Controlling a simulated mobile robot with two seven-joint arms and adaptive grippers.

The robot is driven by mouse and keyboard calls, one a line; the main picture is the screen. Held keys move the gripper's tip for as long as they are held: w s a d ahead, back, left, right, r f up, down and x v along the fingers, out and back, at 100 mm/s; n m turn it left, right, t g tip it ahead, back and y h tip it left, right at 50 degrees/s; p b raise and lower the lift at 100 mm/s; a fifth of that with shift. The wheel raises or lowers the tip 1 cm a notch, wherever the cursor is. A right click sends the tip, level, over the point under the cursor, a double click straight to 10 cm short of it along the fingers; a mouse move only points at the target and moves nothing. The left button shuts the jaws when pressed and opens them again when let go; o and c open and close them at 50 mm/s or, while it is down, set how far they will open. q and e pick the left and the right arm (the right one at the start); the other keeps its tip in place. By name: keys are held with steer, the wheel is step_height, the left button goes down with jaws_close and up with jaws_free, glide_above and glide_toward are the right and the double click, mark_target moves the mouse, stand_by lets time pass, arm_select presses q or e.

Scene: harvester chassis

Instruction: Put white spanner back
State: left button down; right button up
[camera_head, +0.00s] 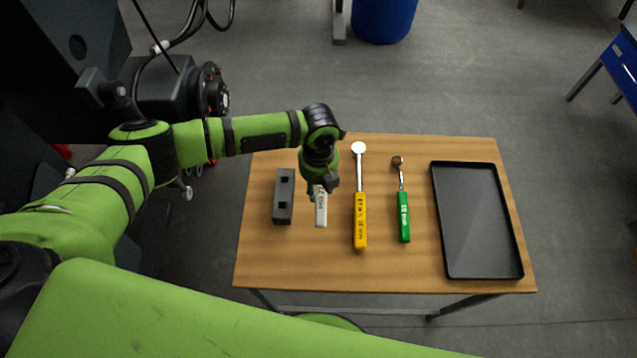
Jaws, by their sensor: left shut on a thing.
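The white spanner (320,209) shows only by its white handle with dark lettering, left of the yellow tool over the wooden table. Its upper part is hidden under my left gripper (319,186). My left gripper points down from the green arm and is shut on the white spanner. I cannot tell whether the spanner touches the table or is held just above it. My right gripper is not in view.
A yellow-handled tool (360,221) and a green-handled tool (403,217) lie to the right. A black tray (476,222) is at the right of the table (350,274). The front strip is clear.

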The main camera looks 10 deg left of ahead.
arm_select(q)
steer(key=shift+f+b, duration=0.5)
steer(key=shift+f, duration=0.4)
step_height(320, 180, down, 5)
steer(key=b, duration=0.3)
steer(key=shift+b, duration=0.4)
steer(key=shift+f+b, duration=0.35)
steer(key=shift+f, duration=0.2)
steer(key=c, duration=0.7)
jaws_free()
